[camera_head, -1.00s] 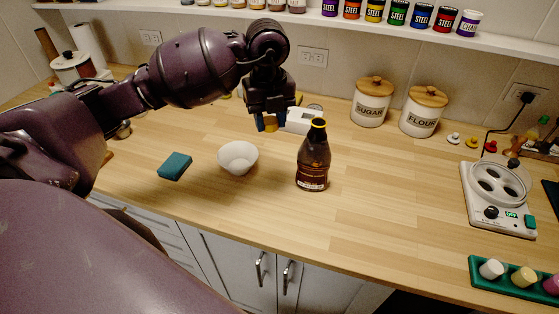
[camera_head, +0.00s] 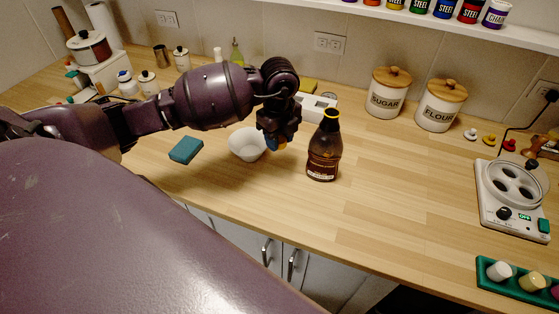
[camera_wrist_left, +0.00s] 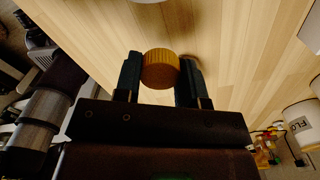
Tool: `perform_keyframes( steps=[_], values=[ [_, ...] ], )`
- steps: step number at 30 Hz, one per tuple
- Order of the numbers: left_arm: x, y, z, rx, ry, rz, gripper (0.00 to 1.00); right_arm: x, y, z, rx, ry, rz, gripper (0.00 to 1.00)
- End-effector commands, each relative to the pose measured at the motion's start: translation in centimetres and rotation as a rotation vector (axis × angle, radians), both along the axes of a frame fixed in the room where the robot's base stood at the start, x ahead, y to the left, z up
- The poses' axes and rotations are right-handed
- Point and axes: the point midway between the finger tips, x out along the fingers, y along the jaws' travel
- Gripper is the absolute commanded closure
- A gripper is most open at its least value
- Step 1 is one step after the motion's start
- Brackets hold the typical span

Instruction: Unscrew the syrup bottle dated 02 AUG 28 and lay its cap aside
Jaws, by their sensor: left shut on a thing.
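The dark brown syrup bottle (camera_head: 323,158) stands upright on the wooden counter, with a yellow band at its top. Its label is too small to read a date. My left gripper (camera_head: 277,145) is left of the bottle, low beside the white bowl, and partly overlaps the bowl in the head view. In the left wrist view, my left gripper (camera_wrist_left: 160,78) is shut on a ribbed yellow cap (camera_wrist_left: 160,68), held between its two fingertips. The cap is apart from the bottle. My right gripper is in neither view.
The white bowl (camera_head: 246,143) and a teal sponge (camera_head: 186,150) lie to the left. A white device (camera_head: 317,107) is behind the bottle. Sugar (camera_head: 386,97) and flour (camera_head: 438,108) canisters stand at the back. The counter right of the bottle is clear up to the hot plate (camera_head: 512,205).

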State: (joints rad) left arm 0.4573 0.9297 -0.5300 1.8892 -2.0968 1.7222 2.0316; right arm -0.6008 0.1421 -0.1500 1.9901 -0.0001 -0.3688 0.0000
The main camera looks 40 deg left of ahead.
Motion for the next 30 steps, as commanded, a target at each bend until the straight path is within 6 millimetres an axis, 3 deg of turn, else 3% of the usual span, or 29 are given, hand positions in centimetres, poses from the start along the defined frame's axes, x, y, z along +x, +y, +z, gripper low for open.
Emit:
perform_keyframes(
  steps=[6, 14, 21, 30],
  values=[
    [0.0, 0.0, -3.7, -0.001, 0.001, 0.000, 0.91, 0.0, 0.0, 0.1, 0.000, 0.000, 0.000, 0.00],
    [0.0, 0.0, -5.2, -0.001, 0.000, 0.000, 0.91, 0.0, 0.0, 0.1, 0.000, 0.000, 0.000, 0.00],
    [0.0, 0.0, -8.3, 0.000, 0.002, 0.001, 0.91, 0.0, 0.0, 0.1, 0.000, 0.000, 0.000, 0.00],
    [0.0, 0.0, -8.9, 0.001, -0.001, 0.000, 0.91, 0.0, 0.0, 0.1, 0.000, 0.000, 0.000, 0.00]
  ],
)
